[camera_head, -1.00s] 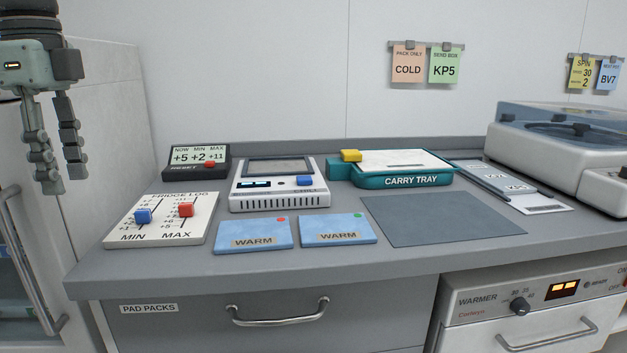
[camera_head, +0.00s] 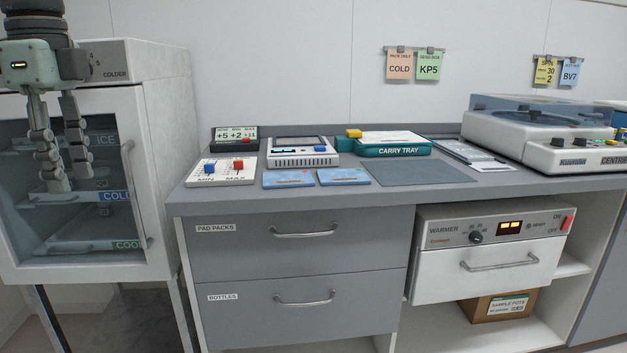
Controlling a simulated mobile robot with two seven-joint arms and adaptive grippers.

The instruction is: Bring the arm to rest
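My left gripper (camera_head: 68,184) hangs at the upper left of the head view, fingers pointing down. It is in front of the glass door of a white fridge (camera_head: 168,150). Its two fingers are apart with a narrow gap, and I see nothing held between them. It is to the left of the grey counter (camera_head: 330,194) and clear of the things on it. My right gripper is not in view.
The counter holds a fridge log board (camera_head: 221,178), two blue warm packs (camera_head: 288,179), a teal carry tray (camera_head: 396,151) and a centrifuge (camera_head: 545,135). Below are closed drawers (camera_head: 301,249) and a warmer (camera_head: 490,265).

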